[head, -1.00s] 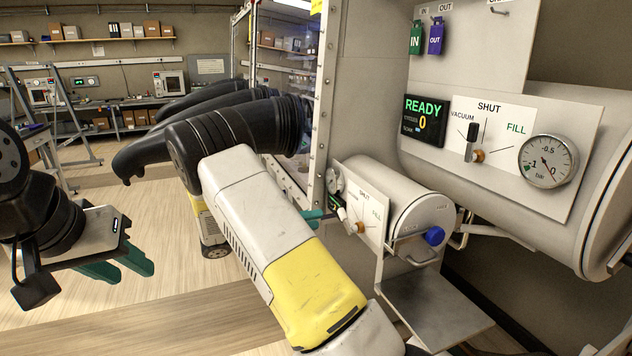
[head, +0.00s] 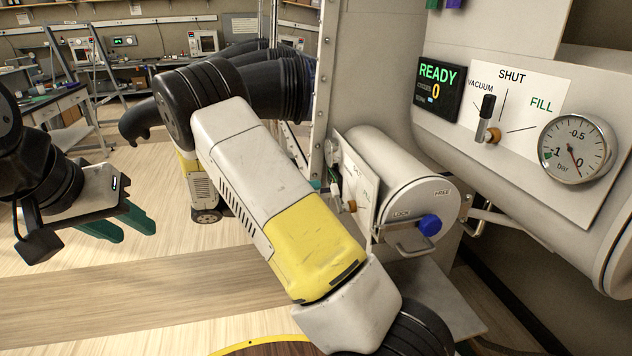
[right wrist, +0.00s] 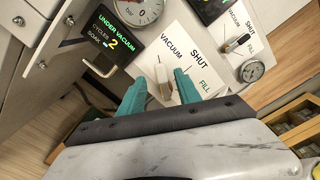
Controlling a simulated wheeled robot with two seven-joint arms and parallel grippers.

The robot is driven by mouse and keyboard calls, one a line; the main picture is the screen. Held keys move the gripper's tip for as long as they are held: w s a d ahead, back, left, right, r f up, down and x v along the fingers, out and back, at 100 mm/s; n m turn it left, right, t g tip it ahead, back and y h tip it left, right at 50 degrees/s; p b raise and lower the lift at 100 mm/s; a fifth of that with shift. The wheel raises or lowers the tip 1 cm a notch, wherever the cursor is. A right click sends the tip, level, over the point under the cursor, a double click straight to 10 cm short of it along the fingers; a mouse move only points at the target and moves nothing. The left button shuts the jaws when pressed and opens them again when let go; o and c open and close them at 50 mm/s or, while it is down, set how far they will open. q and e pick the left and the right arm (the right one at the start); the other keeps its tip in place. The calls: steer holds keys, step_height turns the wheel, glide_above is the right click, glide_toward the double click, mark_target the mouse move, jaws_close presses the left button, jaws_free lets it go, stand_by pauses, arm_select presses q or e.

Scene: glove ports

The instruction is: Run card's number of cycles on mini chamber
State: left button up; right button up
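The mini chamber (head: 390,165) is a small pale cylinder with its door shut, a blue knob (head: 430,225) and LOCK/FREE marks. Its valve panel (head: 361,185) shows edge-on. In the right wrist view, its display (right wrist: 108,43) reads UNDER VACUUM, cycles 2, and its valve lever (right wrist: 163,78) points toward VACUUM. My right gripper (right wrist: 160,88) is open, with its teal fingers on either side of the lever; contact cannot be told. In the head view my own arm mostly hides it. My left gripper (head: 120,224) is open and empty at the left, over the floor. No card is readable.
The main chamber (head: 525,95) stands at the right, with a READY display (head: 438,88) showing 0, a black lever (head: 487,115) near VACUUM and a gauge (head: 577,147). A grey shelf (head: 440,290) juts out below the mini chamber.

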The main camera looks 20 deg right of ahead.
mark_target(331, 188)
steer(key=d, duration=0.6)
steer(key=shift+s+d, duration=0.2)
steer(key=shift+d, duration=0.05)
steer(key=shift+c, duration=0.2)
jaws_close()
